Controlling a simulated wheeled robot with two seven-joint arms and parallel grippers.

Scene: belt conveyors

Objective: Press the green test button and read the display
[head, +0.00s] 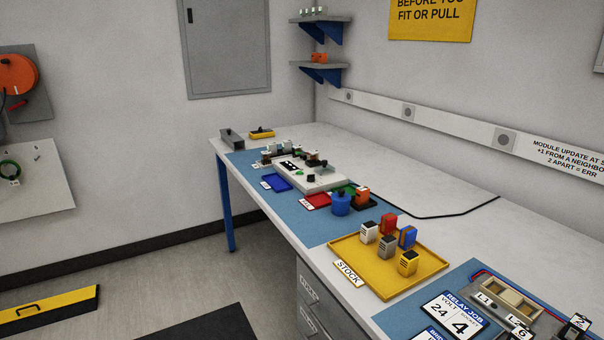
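A white panel-like device (322,180) with dark markings and a black knob lies on the blue mat at the middle of the long bench. A small green thing (349,189) shows at its right end, partly hidden behind a blue pot; I cannot tell if it is the test button. No lit display can be read from here. Neither of my grippers is in view.
The bench (395,199) runs from back left to front right. A yellow STOCK tray (345,250) holds several coloured modules. A blue pot (341,204), a blue tray (276,182) and a red tray (317,201) stand nearby. A RELAY JOB card (455,314) reads 24 volt, 4.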

